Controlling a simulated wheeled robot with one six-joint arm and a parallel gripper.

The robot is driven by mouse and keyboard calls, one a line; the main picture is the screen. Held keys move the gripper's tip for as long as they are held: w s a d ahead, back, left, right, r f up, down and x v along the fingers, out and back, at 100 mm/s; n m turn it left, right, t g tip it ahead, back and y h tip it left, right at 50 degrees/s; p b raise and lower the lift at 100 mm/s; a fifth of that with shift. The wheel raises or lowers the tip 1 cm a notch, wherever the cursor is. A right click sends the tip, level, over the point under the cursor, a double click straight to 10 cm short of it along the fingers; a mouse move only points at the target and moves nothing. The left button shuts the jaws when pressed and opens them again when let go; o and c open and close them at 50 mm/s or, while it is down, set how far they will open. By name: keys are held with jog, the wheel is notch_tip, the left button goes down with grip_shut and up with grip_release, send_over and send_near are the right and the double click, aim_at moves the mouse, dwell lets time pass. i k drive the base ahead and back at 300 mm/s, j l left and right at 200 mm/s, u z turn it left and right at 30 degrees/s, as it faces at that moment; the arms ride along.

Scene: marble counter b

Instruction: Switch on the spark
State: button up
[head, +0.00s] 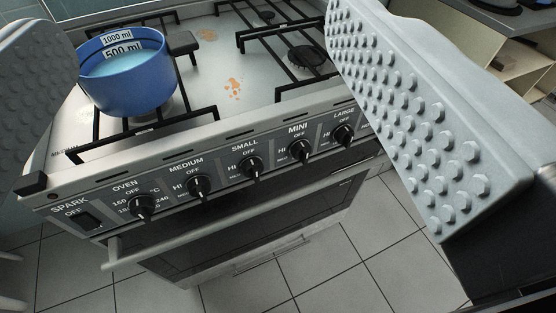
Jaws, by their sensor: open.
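The spark switch (87,220) is a small black rocker at the far left end of the stove's front panel. It sits under the labels SPARK and OFF. Whether it is pressed in is too small to tell. My gripper (230,135) is open and empty. Its two grey studded fingers stand at the left and right edges of the view, wide apart. The switch shows in the gap between them, low and to the left, and neither finger appears to touch it.
Several black knobs, OVEN (141,206) to LARGE (343,134), line the panel right of the switch. A blue pot (128,88) with light-blue liquid stands on the left burner grate. An oven handle bar (200,235) runs below the panel. Orange stains mark the stovetop.

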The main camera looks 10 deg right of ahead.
aim_at(86, 221)
jog(key=u, duration=1)
